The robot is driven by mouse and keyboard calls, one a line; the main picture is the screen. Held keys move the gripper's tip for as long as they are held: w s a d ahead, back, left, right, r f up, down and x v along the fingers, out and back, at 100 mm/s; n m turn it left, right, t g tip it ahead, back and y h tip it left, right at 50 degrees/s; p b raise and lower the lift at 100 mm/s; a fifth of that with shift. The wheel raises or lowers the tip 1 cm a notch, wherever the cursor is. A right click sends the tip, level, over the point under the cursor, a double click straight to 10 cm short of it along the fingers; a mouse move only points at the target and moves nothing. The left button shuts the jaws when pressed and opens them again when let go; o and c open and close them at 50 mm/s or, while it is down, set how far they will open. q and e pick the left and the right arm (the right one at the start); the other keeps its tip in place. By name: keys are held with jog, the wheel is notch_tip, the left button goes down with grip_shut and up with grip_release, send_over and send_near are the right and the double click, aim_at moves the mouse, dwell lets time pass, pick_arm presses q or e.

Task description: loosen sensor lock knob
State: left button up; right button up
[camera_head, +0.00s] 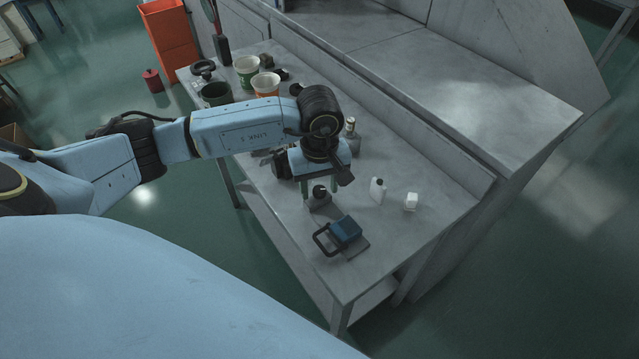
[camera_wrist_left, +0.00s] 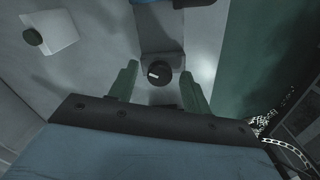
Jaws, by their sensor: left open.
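The sensor lock knob (camera_wrist_left: 158,73) is a dark round knob with a white mark, mounted on a grey block (camera_wrist_left: 160,45) in the left wrist view. In the head view the knob (camera_head: 319,191) sits on the small grey block on the table, below my left wrist. My left gripper (camera_head: 319,188) points down with its two green fingers apart. In the wrist view its fingers (camera_wrist_left: 160,76) stand on either side of the knob, with visible gaps. Whether they are at the knob's height I cannot tell. My right gripper is in neither view.
A blue device with a black handle (camera_head: 345,230) lies nearer the table's front end. A white bottle (camera_head: 377,190) and a small white container (camera_head: 410,202) stand to the right. Cups, including a green-and-white one (camera_head: 247,71), stand at the far end. A raised ledge (camera_head: 440,152) runs behind.

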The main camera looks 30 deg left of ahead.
pick_arm(q)
jog(key=c, duration=1)
jog(key=n+b, duration=0.1)
jog(key=n, duration=0.3)
jog(key=shift+n+b, duration=0.3)
jog(key=shift+b, duration=0.1)
jog(key=n+b, duration=0.1)
jog(key=n, duration=0.3)
jog(key=shift+n, duration=0.3)
jog(key=n+b, duration=0.1)
jog(key=n, duration=0.5)
jog(key=shift+w, duration=0.1)
jog(key=n, duration=0.6)
jog(key=shift+r, duration=0.1)
jog(key=shift+n, duration=0.3)
